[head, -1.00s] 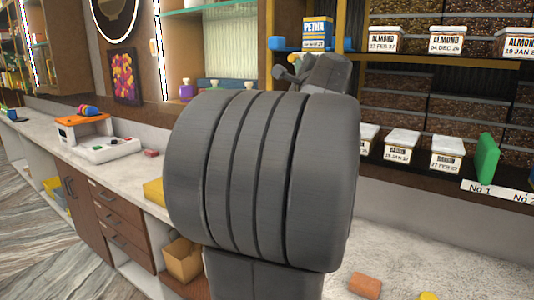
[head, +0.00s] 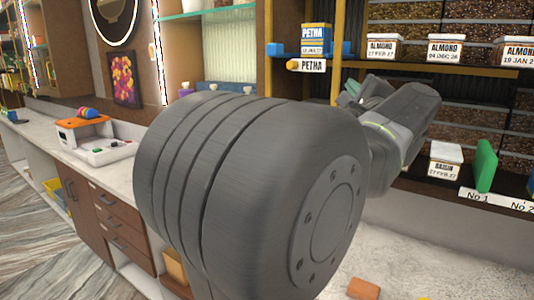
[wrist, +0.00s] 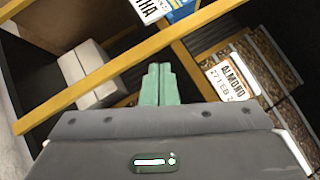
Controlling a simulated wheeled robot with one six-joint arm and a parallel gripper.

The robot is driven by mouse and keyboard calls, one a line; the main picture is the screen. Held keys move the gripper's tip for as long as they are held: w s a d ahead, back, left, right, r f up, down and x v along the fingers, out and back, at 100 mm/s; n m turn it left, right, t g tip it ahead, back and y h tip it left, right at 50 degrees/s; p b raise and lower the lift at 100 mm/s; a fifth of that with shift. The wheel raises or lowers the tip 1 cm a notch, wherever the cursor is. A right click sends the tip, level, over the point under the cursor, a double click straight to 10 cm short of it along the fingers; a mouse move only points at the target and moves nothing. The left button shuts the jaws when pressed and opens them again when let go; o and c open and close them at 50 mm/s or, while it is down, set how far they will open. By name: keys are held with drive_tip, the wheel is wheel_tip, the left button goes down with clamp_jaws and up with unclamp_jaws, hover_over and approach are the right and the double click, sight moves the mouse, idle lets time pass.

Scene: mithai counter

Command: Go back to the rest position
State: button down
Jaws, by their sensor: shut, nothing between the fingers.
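My gripper (wrist: 160,84) shows in the wrist view as two pale green fingers pressed together, with nothing between them. In the head view my gripper (head: 352,93) is small and partly hidden behind my dark grey arm, just in front of the shelves. The arm fills the middle of the head view. The fingertips point toward the shelf unit, and the yellow shelf rail (wrist: 110,68) lies beyond them in the wrist view.
A blue and white PETHA box (head: 316,39) stands on the shelf above the PETHA label (head: 312,66). White-lidded ALMOND boxes (head: 384,48) line the shelf to its right. A green block (head: 486,166) stands lower right.

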drive_tip(key=a+b+v, duration=0.1)
drive_tip(key=b+v, duration=0.1)
drive_tip(key=v, duration=0.6)
drive_tip(key=shift+s+d, duration=0.4)
drive_tip(key=shift+a, duration=0.1)
